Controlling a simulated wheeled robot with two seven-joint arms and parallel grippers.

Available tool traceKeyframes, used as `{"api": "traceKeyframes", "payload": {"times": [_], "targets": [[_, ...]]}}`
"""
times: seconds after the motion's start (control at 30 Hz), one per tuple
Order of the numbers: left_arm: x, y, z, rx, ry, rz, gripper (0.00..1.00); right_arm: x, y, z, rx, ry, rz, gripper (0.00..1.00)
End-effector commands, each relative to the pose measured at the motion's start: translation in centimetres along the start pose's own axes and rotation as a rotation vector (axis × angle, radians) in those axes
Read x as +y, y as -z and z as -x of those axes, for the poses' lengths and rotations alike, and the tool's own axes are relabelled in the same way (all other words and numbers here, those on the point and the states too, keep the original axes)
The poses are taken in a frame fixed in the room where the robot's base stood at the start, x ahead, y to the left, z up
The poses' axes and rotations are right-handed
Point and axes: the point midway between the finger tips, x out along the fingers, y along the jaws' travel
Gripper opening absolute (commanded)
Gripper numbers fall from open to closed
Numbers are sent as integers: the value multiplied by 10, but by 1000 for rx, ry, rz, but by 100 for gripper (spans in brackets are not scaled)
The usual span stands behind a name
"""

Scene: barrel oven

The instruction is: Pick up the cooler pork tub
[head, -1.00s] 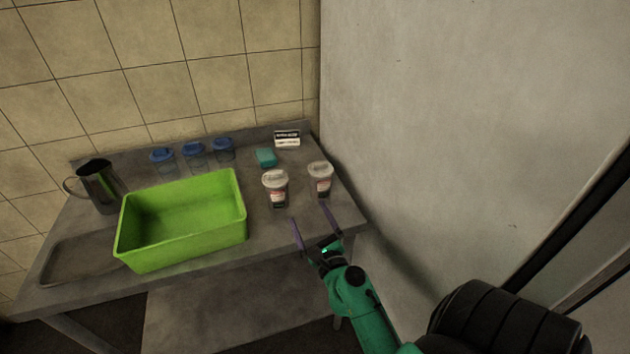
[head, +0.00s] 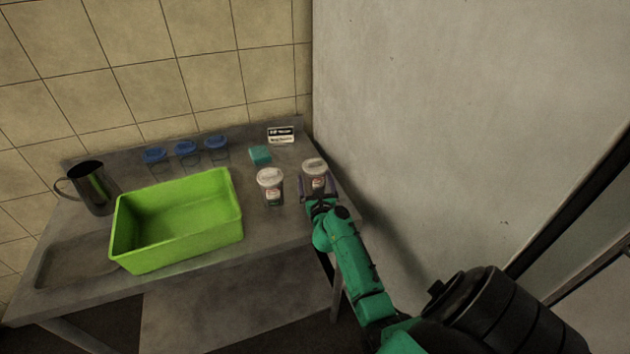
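Two white-lidded tubs with small labels stand upright on the metal table: a left tub (head: 271,184) and a right tub (head: 314,169). The labels are too small to read, so I cannot tell which is the cooler pork tub. My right gripper (head: 317,186) is at the right tub, with its purple fingers apart, one on each side of the tub's lower part. I cannot tell whether the fingers touch it. The gripper and wrist hide part of the tub's base. My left gripper is not in view.
A green bin (head: 180,258) stands left of the tubs. A teal block (head: 260,155), a small sign (head: 281,135) and several blue-lidded containers (head: 187,149) are behind. A metal pitcher (head: 96,190) stands far left. A bare wall (head: 430,120) rises close on the right.

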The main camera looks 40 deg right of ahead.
Motion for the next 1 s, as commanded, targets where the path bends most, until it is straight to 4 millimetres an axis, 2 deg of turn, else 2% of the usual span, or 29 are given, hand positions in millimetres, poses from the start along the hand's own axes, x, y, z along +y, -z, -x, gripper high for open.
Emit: {"api": "traceKeyframes", "payload": {"times": [0.17,0.2,0.27,0.3,0.43,0.47,0.77,0.87,1.0], "targets": [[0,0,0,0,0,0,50,0,0,-1,0,-1,0,100],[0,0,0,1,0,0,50,0,0,-1,0,-1,1,92],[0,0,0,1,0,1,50,0,0,-1,0,-1,1,69],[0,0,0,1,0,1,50,0,0,-1,0,-1,1,54],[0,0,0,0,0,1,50,0,0,-1,0,-1,1,4],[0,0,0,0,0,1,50,0,0,-1,0,-1,1,0],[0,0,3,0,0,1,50,0,-6,-1,-4,-1,1,0],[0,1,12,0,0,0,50,0,-16,-1,-4,-1,3,0],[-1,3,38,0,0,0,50,-2,-47,-2,-5,-2,3,0]]}}
